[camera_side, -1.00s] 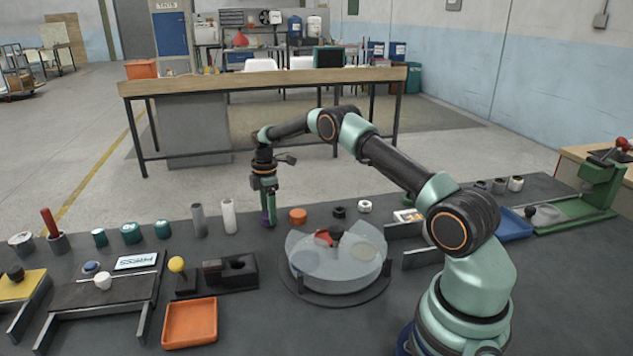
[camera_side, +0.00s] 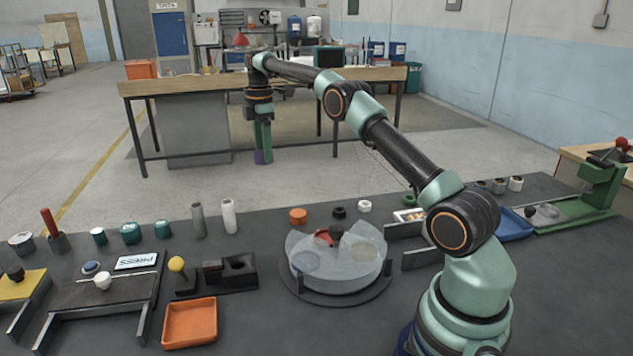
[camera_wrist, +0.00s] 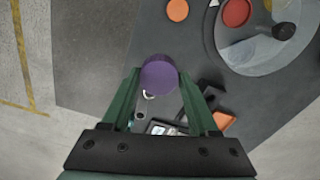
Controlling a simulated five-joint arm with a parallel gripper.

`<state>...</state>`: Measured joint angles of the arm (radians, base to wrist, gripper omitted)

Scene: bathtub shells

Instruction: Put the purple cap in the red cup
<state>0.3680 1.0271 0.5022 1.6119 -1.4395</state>
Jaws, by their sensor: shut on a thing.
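My gripper (camera_side: 263,148) is shut on the purple cap (camera_side: 262,157) and holds it high above the far edge of the dark table. In the wrist view the purple cap (camera_wrist: 159,75) sits between the fingertips of my gripper (camera_wrist: 160,84). A red round thing, apparently the red cup (camera_wrist: 236,12), is inside the clear round cover at the top right of the wrist view. In the side view the red cup (camera_side: 323,236) shows only partly through the clear walls, beside a black knob.
The clear round cover (camera_side: 310,274) with a black knob (camera_side: 336,232) stands mid-table. An orange cap (camera_side: 298,215) and a white cylinder (camera_side: 229,215) stand behind it. An orange tray (camera_side: 190,322) lies at the front left. The air around my gripper is clear.

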